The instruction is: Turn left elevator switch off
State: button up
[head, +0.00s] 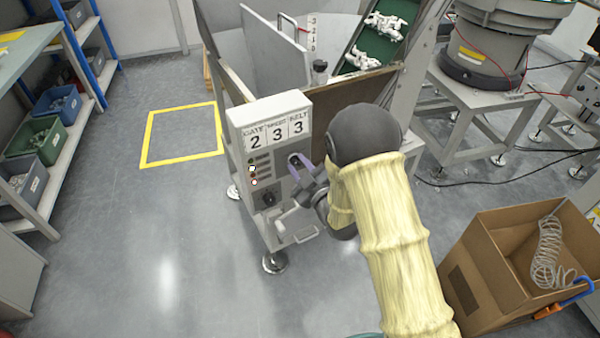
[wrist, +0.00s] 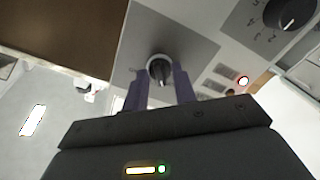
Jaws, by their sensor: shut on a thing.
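The elevator control box (head: 262,130) stands in the middle of the head view, with a label panel reading 2, 3, 3 on top. Its switch knob (wrist: 159,68) is dark with a light ring and sits on a grey plate in the wrist view. My gripper (head: 300,167) reaches the box's front from the right. In the wrist view its two purple fingers (wrist: 159,80) are closed on the knob from both sides. The knob's exact angle is partly hidden by the fingers.
A second dark rotary knob (head: 268,199) sits lower on the box; it also shows in the wrist view (wrist: 287,12). Indicator lamps (head: 253,170) line the box's left side. A cardboard box (head: 480,260) stands at right. Floor at left is clear around a yellow square (head: 148,140).

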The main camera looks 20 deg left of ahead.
jog(key=shift+n+b, duration=0.55)
jog(key=shift+n, duration=0.25)
jog(key=o, duration=1)
